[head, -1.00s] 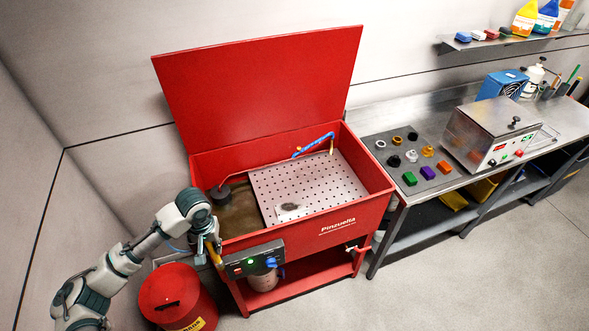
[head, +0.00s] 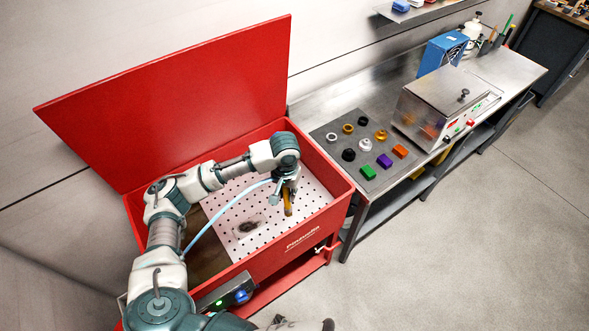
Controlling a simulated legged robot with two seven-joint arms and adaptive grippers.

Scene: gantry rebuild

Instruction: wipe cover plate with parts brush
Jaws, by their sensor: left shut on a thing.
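The cover plate (head: 247,228) looks like a small pale piece with a dark smear, lying flat on the perforated shelf of the red parts washer in the head view. My left gripper (head: 289,188) is above the shelf, to the right of and beyond the plate. It is shut on the yellowish-brown parts brush (head: 288,204), which hangs roughly upright from it. The brush looks apart from the plate; whether its tip touches the shelf is unclear. My right gripper is not in view.
The red washer's lid (head: 170,95) stands open behind. A pale blue hose (head: 222,212) curves beneath my left arm. To the right, a steel bench carries a grey mat (head: 332,152) with several coloured parts and a metal box (head: 440,112). The floor at right is clear.

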